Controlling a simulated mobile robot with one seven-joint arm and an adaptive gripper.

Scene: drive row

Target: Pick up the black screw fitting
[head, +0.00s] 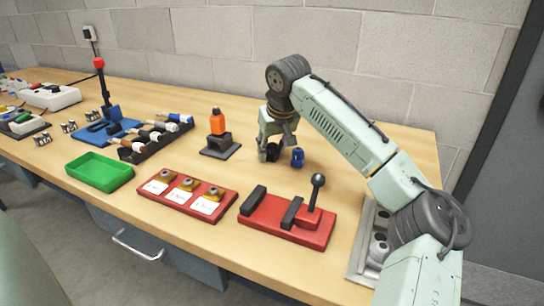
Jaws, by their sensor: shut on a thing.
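My gripper (269,155) points down over the back right part of the wooden table. It is shut on the black screw fitting (273,152), a small dark piece low between its fingers. The fingers hide part of the fitting. I cannot tell whether it touches the table or is slightly above it. A small blue fitting (298,157) stands on the table just right of my gripper, apart from it.
An orange and black piece (217,123) stands on a dark base to the left. In front are a red board with a black-knobbed lever (292,219), a red board with brass fittings (182,200) and a green tray (99,171). A block wall stands behind.

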